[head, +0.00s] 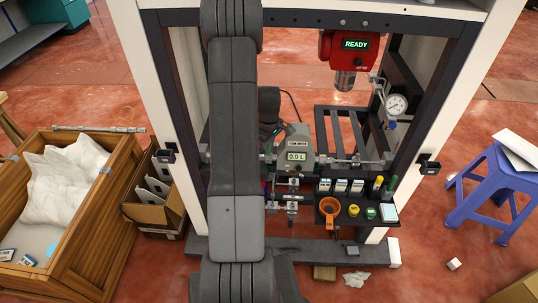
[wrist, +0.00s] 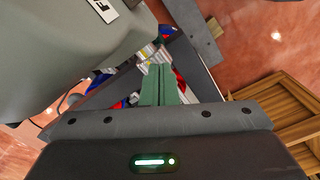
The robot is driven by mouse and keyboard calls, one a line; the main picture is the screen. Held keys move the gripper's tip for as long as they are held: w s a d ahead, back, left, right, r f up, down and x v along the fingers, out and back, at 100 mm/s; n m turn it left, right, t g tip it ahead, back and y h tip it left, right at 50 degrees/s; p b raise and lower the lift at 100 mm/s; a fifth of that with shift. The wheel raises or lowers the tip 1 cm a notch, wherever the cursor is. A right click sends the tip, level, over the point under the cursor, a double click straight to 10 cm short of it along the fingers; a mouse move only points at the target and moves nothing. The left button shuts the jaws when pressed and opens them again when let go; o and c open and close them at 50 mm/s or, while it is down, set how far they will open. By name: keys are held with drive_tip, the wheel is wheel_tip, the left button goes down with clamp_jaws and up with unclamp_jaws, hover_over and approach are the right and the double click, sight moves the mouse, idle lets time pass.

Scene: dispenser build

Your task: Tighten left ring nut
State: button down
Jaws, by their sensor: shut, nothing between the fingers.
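The grey flow meter (head: 297,147), its display reading 0.0 L, sits on a horizontal pipe line in the head view. A metal fitting (head: 269,158) shows at its left side, close to my arm. I cannot tell whether this is the left ring nut; my arm covers the pipe further left. In the wrist view, my gripper (wrist: 161,70) has its two green fingers shut together with nothing between them. The fingertips point toward small white and yellow items below. A large grey housing (wrist: 70,45) fills the upper left, close to the fingers.
A red dispenser head (head: 347,52) reading READY and a pressure gauge (head: 396,105) are above. A wooden crate (head: 90,245) stands left, a blue stool (head: 497,185) right.

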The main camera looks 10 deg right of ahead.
drive_tip(key=shift+r, duration=0.15)
wheel_tip(320, 180, up, 6)
drive_tip(key=p, duration=0.3)
idle(0.5)
drive_tip(key=shift+f, duration=0.25)
drive_tip(key=shift+w+f+b, duration=0.1)
drive_tip(key=shift+f+b, duration=1.6)
drive_tip(key=shift+f, duration=1.5)
drive_tip(key=shift+r, duration=0.1)
